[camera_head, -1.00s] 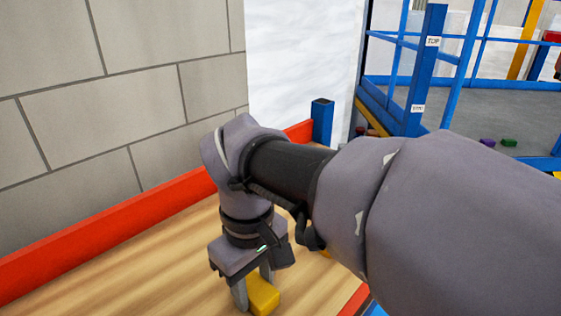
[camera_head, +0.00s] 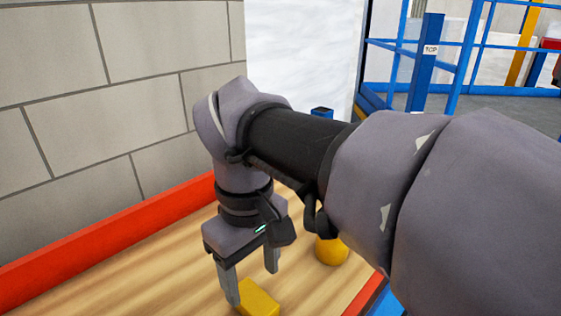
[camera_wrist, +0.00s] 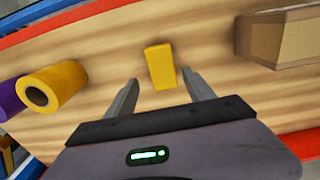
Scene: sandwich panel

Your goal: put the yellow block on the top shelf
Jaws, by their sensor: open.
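The yellow block (camera_head: 260,299) lies on a wooden shelf board (camera_head: 130,285) with red edges. My gripper (camera_head: 254,288) is open above it, fingers pointing down and spread apart. In the wrist view the block (camera_wrist: 160,66) shows ahead of and between the two open fingertips (camera_wrist: 160,77). The block appears to rest on the board, and no finger visibly touches it. In the head view the block's lower end is cut off by the picture edge.
A yellow hollow cylinder (camera_wrist: 60,82) and a purple piece (camera_wrist: 8,101) lie left in the wrist view; a brown box (camera_wrist: 280,38) stands right. A grey block wall (camera_head: 95,110) rises behind the red edge (camera_head: 110,232). A blue post (camera_head: 428,65) bears a TOP label.

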